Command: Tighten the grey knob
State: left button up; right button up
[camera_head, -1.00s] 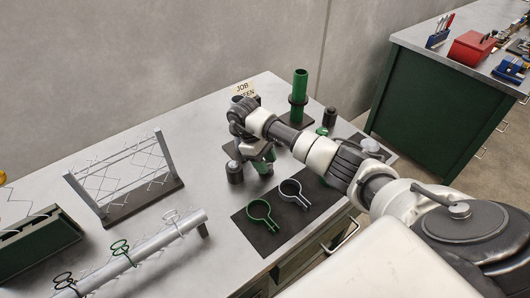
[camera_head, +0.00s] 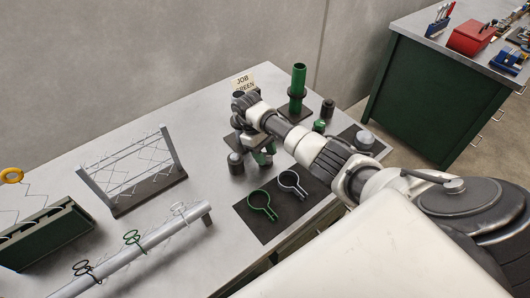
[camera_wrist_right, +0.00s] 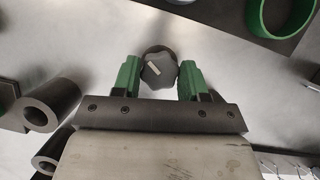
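The grey knob (camera_wrist_right: 158,70) is dark grey with lobed edges and a pale mark on its top. In the right wrist view it sits between the two green fingers of my right gripper (camera_wrist_right: 160,76). The fingers flank it closely, one on each side; I cannot tell whether they press on it. In the head view my right gripper (camera_head: 262,152) points down over the bench, and the knob cannot be made out there. My left gripper is not in view.
Dark tubes (camera_wrist_right: 50,105) lie close on the left in the wrist view. A short dark cylinder (camera_head: 236,164) stands beside the gripper. A green post (camera_head: 298,82) stands behind. A dark mat (camera_head: 268,232) holds green and grey clamps. A wire frame (camera_head: 165,180) stands left.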

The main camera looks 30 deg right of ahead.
aim_at(267, 155)
jog(key=o, duration=0.4)
jog(key=shift+r, duration=0.35)
jog(key=r, duration=0.1)
jog(key=r+p, duration=0.1)
jog(key=r, duration=0.2)
jog(key=shift+s+d+r, duration=0.15)
jog(key=shift+s+r, duration=0.1)
jog(key=shift+s, duration=0.05)
jog(key=s+d+r+p, duration=0.1)
jog(key=s+r+p, duration=0.1)
jog(key=s+p, duration=0.1)
jog(key=s+d+r+p, duration=0.2)
jog(key=s+p, duration=0.1)
jog(key=s+d+r+p, duration=0.2)
jog(key=s+p, duration=0.1)
jog(key=shift+s+d+p, duration=0.1)
jog(key=shift+s+p, duration=0.25)
jog(key=shift+s, duration=0.05)
jog(key=shift+w+f, duration=0.1)
